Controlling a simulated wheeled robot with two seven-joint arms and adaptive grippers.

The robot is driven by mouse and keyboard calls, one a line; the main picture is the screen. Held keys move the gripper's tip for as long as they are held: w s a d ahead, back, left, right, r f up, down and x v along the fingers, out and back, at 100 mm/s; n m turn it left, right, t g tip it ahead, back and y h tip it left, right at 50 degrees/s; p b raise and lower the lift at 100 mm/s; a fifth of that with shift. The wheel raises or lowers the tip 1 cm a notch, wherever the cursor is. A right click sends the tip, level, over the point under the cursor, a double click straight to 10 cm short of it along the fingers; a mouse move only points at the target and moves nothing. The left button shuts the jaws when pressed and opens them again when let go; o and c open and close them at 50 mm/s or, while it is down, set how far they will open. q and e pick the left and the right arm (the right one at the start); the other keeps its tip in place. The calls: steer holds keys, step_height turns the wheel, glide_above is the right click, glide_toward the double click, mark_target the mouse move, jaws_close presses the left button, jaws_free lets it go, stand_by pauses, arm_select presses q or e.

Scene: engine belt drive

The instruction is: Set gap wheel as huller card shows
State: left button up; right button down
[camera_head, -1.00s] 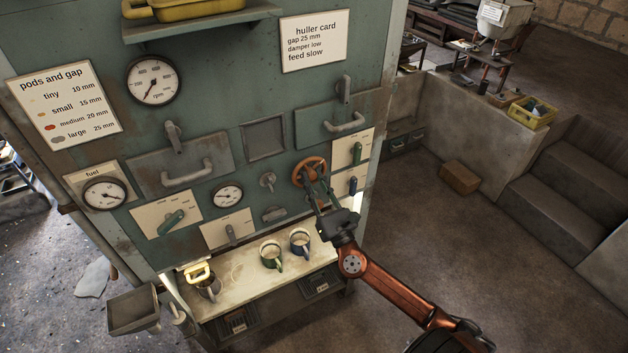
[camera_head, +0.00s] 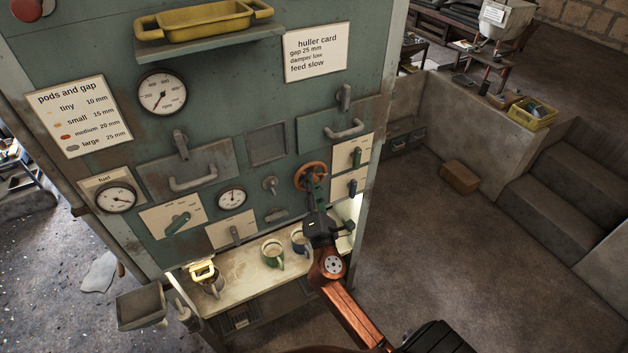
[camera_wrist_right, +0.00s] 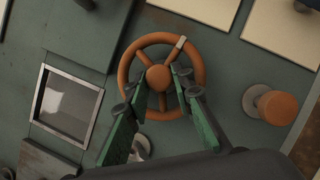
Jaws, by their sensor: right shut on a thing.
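The gap wheel is an orange handwheel (camera_head: 301,176) on the green panel, right of centre. In the right wrist view the wheel (camera_wrist_right: 125,68) shows its hub, spokes and a pale mark at the upper right of the rim. My right gripper (camera_head: 312,188) is at the wheel; its green fingers (camera_wrist_right: 158,90) reach in on both sides of a lower spoke below the hub and are shut on the wheel. The huller card (camera_head: 317,52) reads gap 25 mm, damper low, feed slow. My left gripper is not in view.
A pods and gap card (camera_head: 83,116) hangs at the left. Green-handled selectors (camera_head: 178,224) and gauges sit on the panel. Mugs (camera_head: 272,252) stand on the lit shelf below my right gripper. An orange knob (camera_wrist_right: 278,107) shows right of the wheel. Open floor lies to the right.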

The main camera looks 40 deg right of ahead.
steer(key=shift+a+r+m+g+p, duration=0.1)
steer(key=shift+m+g+p, duration=0.4)
steer(key=shift+m+p, duration=0.65)
steer(key=shift+d+r+m+g+p, duration=0.1)
steer(key=shift+m+g+p, duration=0.4)
steer(key=shift+m+p, duration=0.65)
steer(key=shift+a+r+m+g+p, duration=0.1)
steer(key=shift+m+g+p, duration=0.4)
steer(key=shift+m+p, duration=0.65)
steer(key=shift+f+m, duration=0.1)
steer(key=shift+m, duration=0.25)
steer(key=c, duration=1.9)
jaws_free()
steer(key=shift+c, duration=0.2)
